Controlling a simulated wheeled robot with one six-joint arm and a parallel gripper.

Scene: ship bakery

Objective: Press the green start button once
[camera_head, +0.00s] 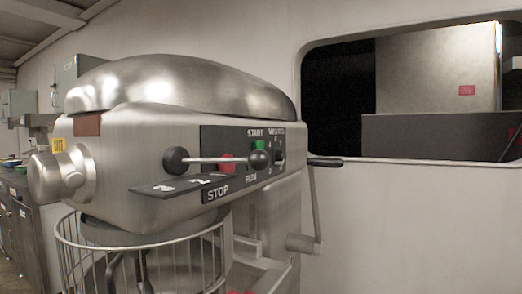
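A steel mixer (178,90) fills the left and middle of the view. On its side is a dark control panel (213,136). My gripper is not in view, and nothing touches the green button.
A lever rod (215,160) crosses in front of the panel. A black-tipped handle (325,162) sticks out at the mixer's right. A wire guard (140,258) surrounds the bowl area below. A wall (420,230) with a window opening stands behind; cabinets (25,225) are at far left.

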